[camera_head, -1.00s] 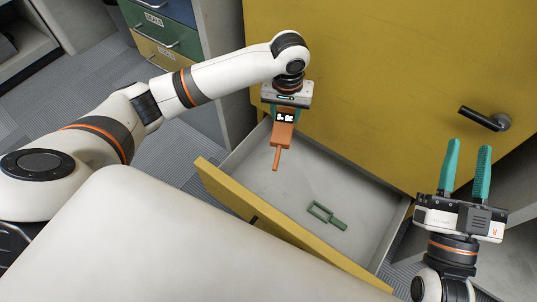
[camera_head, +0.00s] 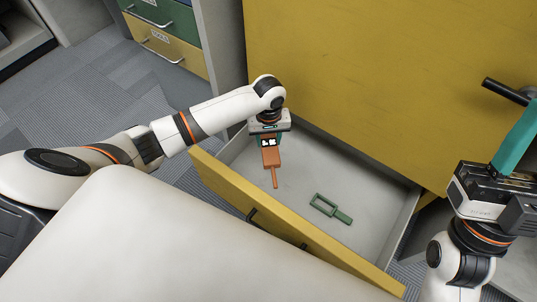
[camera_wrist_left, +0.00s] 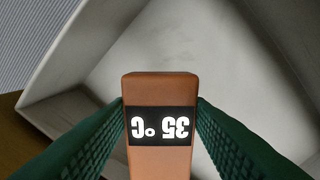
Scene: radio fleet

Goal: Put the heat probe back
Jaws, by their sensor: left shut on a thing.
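The heat probe (camera_head: 272,158) is orange with a dark display and a thin tip pointing down. My left gripper (camera_head: 269,143) is shut on its upper body and holds it over the left part of the open yellow drawer (camera_head: 232,189). In the left wrist view the probe (camera_wrist_left: 160,160) sits between the green finger pads, its display reading 35 °C upside down. Whether the tip touches the drawer floor I cannot tell. My right gripper (camera_head: 515,140) is at the right edge, partly cut off; one green finger shows clearly.
A green frame-shaped tool with a handle (camera_head: 326,207) lies on the drawer floor, right of the probe. The rest of the floor is bare. A black handle (camera_head: 505,91) sticks out of the yellow cabinet front (camera_head: 390,70). A pale surface (camera_head: 150,245) lies in front of the drawer.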

